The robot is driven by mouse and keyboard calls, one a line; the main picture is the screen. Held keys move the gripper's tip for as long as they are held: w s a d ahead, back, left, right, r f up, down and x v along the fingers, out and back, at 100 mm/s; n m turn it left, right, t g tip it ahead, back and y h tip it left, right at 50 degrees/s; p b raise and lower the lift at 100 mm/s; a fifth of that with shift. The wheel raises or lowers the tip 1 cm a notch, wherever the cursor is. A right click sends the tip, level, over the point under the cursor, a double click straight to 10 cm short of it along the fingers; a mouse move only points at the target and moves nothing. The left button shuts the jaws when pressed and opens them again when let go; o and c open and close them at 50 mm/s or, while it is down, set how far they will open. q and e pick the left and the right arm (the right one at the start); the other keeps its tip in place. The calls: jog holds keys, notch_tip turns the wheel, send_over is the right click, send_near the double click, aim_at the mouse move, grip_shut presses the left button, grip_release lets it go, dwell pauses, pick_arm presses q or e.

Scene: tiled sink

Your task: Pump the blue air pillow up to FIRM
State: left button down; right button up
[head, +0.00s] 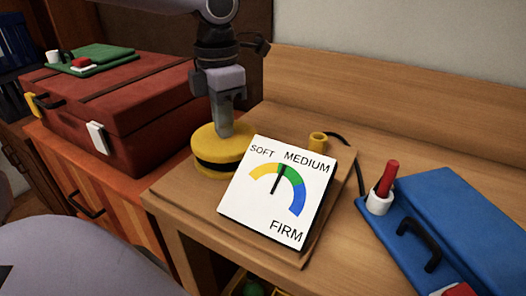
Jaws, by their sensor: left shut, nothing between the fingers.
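A white gauge card (270,221) stands tilted on the small wooden board, lettered SOFT, MEDIUM and FIRM. Its black needle (279,180) points near where the yellow band meets the green. Left of the card is a round yellow pump (207,152) with a black band around its middle. My left gripper (223,131) is shut and empty, pointing down with its tips at the pump's top. A blue box-like thing (468,215) with a black handle lies at the right; I cannot tell whether it is the air pillow. My right gripper is not in view.
A yellow fitting (317,141) and a dark hose (352,143) sit behind the card. A white holder (379,201) with a red peg stands at the right. A red case (120,110) with a green mat (92,58) on it is at the left.

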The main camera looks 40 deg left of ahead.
pick_arm(q)
jog(key=shift+f, duration=0.2)
jog(key=shift+f+b, duration=0.5)
notch_tip(320, 180, up, 5)
jog(key=p, duration=0.4)
jog(key=shift+r, duration=0.2)
jog(key=shift+f, duration=0.1)
jog(key=shift+f+b, duration=1.75)
jog(key=shift+f, duration=0.25)
